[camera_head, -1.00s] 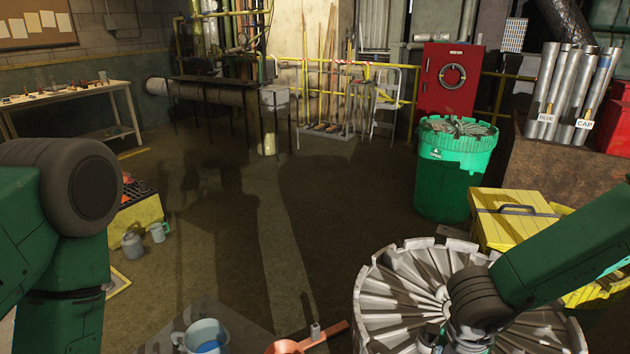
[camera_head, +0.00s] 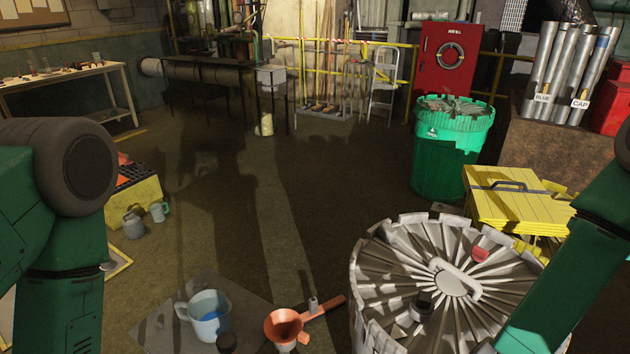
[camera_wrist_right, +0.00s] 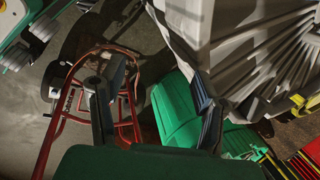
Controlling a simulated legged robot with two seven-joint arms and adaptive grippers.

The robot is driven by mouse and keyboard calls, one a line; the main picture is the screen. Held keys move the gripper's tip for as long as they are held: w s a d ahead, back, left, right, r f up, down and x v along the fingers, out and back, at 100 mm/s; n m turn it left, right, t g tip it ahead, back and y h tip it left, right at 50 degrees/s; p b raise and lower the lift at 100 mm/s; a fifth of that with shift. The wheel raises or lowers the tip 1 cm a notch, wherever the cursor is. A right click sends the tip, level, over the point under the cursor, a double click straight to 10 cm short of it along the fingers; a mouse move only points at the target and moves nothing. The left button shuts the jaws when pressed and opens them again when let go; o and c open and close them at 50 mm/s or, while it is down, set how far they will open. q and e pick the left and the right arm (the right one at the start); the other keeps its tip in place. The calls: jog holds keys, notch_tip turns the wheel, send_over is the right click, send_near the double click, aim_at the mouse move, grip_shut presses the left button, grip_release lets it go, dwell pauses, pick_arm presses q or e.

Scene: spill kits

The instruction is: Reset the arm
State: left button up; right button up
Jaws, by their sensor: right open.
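My right arm (camera_head: 575,270) comes in from the right edge of the head view and slopes down past the right side of a grey ribbed round lid (camera_head: 400,250). Its gripper is below the head view's frame. In the right wrist view my right gripper (camera_wrist_right: 153,100) has its two dark fingers apart, with nothing seen held between them. The lid's ribbed side shows at the upper right of that view. My left arm (camera_head: 60,240) is at the left edge of the head view, and its gripper is out of frame.
A red knob (camera_head: 480,254) and a dark knob (camera_head: 421,306) sit on the lid. A blue-filled jug (camera_head: 205,316) and an orange funnel (camera_head: 284,325) are left of it. Yellow case (camera_head: 515,200) and green bin (camera_head: 445,160) stand behind. The middle floor is clear.

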jog(key=s+d+f+n+g+y, duration=0.1)
jog(key=s+f+n+g, duration=0.1)
jog(key=s+n, duration=0.85)
jog(key=s+d+f+n+g+y, duration=0.15)
jog(key=s+n, duration=0.45)
jog(key=n, duration=1)
jog(key=shift+n+t+h, duration=0.25)
jog(key=shift+n+t, duration=0.2)
jog(key=shift+t, duration=0.2)
jog(key=f+b, duration=0.1)
jog(key=w+a+f+b, duration=0.1)
jog(key=b, duration=0.1)
jog(key=w+f+b, duration=0.1)
jog(key=b, duration=0.1)
jog(key=shift+w+a+f, duration=0.1)
jog(key=shift+a+f, duration=0.25)
jog(key=shift+w, duration=0.1)
